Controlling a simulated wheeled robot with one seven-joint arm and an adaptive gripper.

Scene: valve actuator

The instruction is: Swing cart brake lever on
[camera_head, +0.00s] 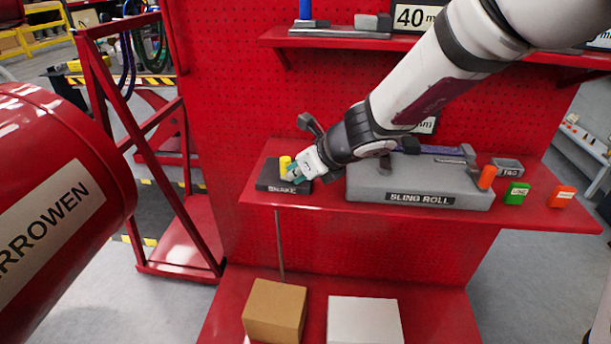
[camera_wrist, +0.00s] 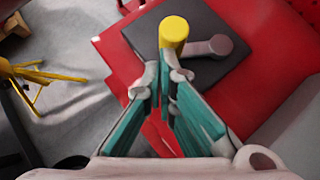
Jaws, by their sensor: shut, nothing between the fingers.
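The brake lever has a yellow knob (camera_head: 285,162) and a short grey arm on a dark base block (camera_head: 268,188) labelled BRAKE, at the left end of the red shelf. In the wrist view the yellow knob (camera_wrist: 174,32) is at the top middle; the grey arm (camera_wrist: 205,47) runs right from it over the dark plate. My gripper (camera_head: 291,173), with teal fingers, is at the block beside the knob. In the wrist view my gripper's fingertips (camera_wrist: 167,70) are together just below the knob, with nothing between them; I cannot tell whether they touch it.
A grey SLING ROLL block (camera_head: 420,190) stands right of the brake block on the shelf (camera_head: 330,206). Orange and green tags (camera_head: 516,193) are farther right. A red drum (camera_head: 60,190) is at left. A brown box (camera_head: 274,311) and white box (camera_head: 364,320) sit below.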

